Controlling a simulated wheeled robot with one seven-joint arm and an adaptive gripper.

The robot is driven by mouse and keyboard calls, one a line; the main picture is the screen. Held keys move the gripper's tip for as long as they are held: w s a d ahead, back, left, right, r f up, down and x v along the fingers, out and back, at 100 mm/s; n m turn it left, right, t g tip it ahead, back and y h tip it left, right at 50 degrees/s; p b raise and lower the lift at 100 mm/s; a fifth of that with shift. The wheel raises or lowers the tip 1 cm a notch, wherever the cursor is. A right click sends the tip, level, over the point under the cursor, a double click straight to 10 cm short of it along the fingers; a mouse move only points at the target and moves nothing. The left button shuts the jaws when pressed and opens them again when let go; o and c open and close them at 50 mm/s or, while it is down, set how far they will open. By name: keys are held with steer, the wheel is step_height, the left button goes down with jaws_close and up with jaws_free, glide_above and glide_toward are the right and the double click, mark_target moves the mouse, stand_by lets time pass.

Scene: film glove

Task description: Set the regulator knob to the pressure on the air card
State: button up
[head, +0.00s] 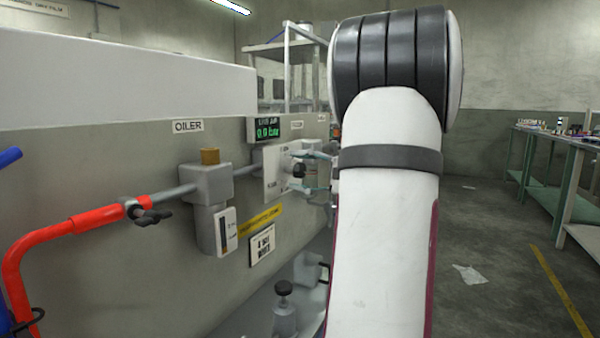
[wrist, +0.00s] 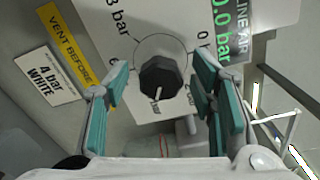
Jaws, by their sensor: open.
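The regulator knob (wrist: 161,77) is a black faceted knob with a white pointer line, on a white plate with a printed scale. In the wrist view it lies between the two teal-padded fingers of my open gripper (wrist: 160,98), with a gap on either side. The knob also shows in the head view (head: 299,170), with my gripper (head: 312,172) around it. The air card (wrist: 50,77) is white and appears to read "4 bar WHITE"; it hangs below the plate in the head view (head: 262,246). The display (head: 267,129) reads 0.0 bar.
A yellow "vent before" label (head: 261,219) is above the card. An oiler (head: 209,190) and a red pipe (head: 85,222) with a black valve handle (head: 153,216) are to the left. A black-knobbed fitting (head: 284,289) stands below. My arm covers the middle right.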

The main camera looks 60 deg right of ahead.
steer(key=s, duration=1.1)
steer(key=shift+s+d, duration=0.2)
steer(key=shift+d, duration=0.25)
